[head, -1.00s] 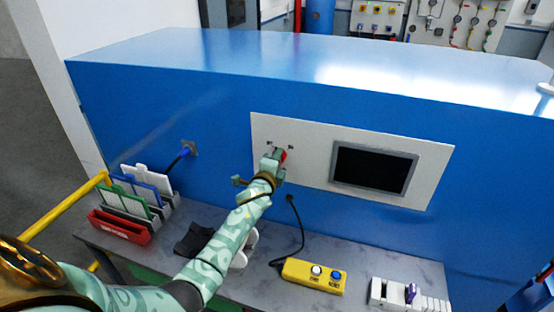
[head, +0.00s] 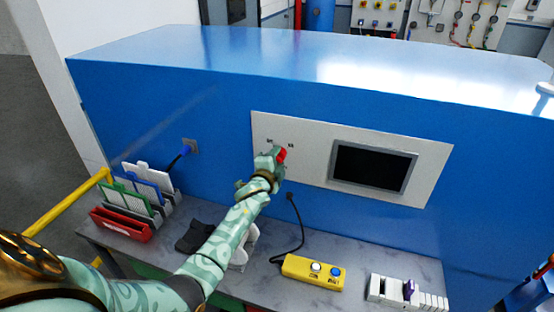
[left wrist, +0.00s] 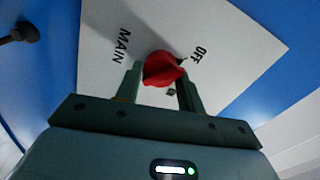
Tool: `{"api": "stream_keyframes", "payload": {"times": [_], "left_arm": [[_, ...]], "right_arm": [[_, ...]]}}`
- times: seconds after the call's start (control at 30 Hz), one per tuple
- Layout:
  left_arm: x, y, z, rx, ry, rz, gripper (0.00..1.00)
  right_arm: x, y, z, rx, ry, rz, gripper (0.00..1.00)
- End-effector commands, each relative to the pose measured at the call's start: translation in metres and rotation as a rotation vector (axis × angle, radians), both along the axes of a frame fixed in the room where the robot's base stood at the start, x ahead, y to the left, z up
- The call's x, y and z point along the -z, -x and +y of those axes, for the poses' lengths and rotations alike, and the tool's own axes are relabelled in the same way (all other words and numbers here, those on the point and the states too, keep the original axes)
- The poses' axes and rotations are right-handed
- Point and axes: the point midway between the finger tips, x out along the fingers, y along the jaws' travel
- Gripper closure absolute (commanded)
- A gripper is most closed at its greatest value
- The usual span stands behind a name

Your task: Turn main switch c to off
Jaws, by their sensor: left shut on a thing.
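The red main switch knob (head: 281,155) is on the left part of a light panel (head: 312,150) set in the blue machine front. In the left wrist view the knob (left wrist: 163,69) sits between the two fingers of my left gripper (left wrist: 160,85), which is shut on it. The word MAIN is printed to the left of the knob and OFF to its upper right. In the head view my left gripper (head: 270,158) hides part of the knob and its labels. My right gripper is not in view.
A dark screen (head: 370,168) is on the panel's right. On the grey bench stand a red bin and rack (head: 122,226) at left, a yellow button box (head: 313,271) with its cable, and white blocks (head: 405,292) at right.

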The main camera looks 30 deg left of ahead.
Motion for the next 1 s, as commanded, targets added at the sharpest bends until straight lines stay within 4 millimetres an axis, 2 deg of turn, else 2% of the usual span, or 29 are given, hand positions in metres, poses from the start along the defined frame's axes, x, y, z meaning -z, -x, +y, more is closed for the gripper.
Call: {"api": "stream_keyframes", "payload": {"times": [0.07, 0.1, 0.17, 0.2, 0.47, 0.57, 0.67, 1.0], "left_arm": [[0.001, 0.0, 0.0, -0.001, 0.003, 0.001, 0.84], [0.001, 0.0, 0.0, -0.001, 0.003, 0.001, 0.59], [0.001, 0.0, 0.0, -0.001, 0.002, 0.002, 0.42], [0.001, 0.0, 0.0, -0.001, 0.002, 0.002, 0.4], [0.0, 0.001, 0.0, -0.001, 0.0, 0.001, 0.4], [0.0, 0.007, -0.002, 0.0, -0.001, 0.002, 0.4], [-0.002, 0.022, -0.005, 0.0, 0.0, 0.001, 0.4], [-0.007, 0.111, -0.026, 0.001, 0.001, 0.003, 0.4]], "right_arm": [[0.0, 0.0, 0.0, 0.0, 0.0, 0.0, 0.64], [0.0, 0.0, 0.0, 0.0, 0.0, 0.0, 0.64], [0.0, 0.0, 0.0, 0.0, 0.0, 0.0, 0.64], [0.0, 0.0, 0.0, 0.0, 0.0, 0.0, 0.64], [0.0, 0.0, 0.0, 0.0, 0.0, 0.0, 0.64], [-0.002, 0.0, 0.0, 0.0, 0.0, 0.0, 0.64], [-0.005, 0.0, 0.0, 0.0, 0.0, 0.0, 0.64], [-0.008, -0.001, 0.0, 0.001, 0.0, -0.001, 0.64]]}}
